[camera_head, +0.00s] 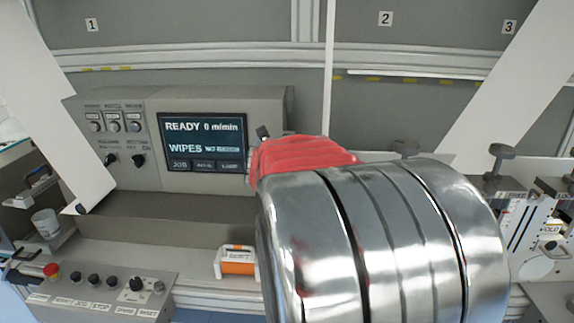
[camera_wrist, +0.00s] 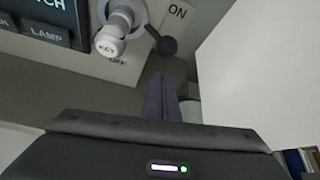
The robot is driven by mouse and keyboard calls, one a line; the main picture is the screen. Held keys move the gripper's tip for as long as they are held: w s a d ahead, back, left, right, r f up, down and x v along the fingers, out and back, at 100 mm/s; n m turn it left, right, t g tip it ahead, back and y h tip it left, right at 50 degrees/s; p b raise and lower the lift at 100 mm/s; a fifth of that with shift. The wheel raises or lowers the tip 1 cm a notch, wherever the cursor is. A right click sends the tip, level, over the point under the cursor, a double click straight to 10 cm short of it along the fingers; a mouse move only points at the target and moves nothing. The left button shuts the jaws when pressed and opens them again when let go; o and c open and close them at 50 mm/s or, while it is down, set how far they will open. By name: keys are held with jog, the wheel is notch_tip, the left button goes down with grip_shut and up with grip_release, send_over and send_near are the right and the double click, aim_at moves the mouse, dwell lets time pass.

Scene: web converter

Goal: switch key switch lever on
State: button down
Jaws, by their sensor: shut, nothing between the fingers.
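The key switch shows in the wrist view as a pale metal cylinder marked KEY (camera_wrist: 111,38) on a grey panel. Its dark lever with a round black knob (camera_wrist: 166,46) points to the right. An ON label (camera_wrist: 178,12) sits above and right of the knob. My gripper (camera_wrist: 162,78) is shut and empty, its narrow fingers just below the knob; I cannot tell whether they touch it. In the head view a small dark part at the panel's right (camera_head: 262,132) may be this switch. My arm hides the gripper there.
The console screen (camera_head: 204,141) reads READY 0 m/min, left of my arm. An orange-and-white box (camera_head: 237,262) lies below it. A button box with a red button (camera_head: 51,270) stands at the lower left. A white sheet (camera_wrist: 258,70) fills the wrist view's right.

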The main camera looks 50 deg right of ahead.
jog(key=f+v, duration=0.1)
jog(key=v, duration=0.8)
jog(key=shift+s+a+r, duration=0.2)
jog(key=shift+s+a, duration=0.15)
jog(key=shift+s, duration=0.1)
jog(key=shift+m, duration=0.3)
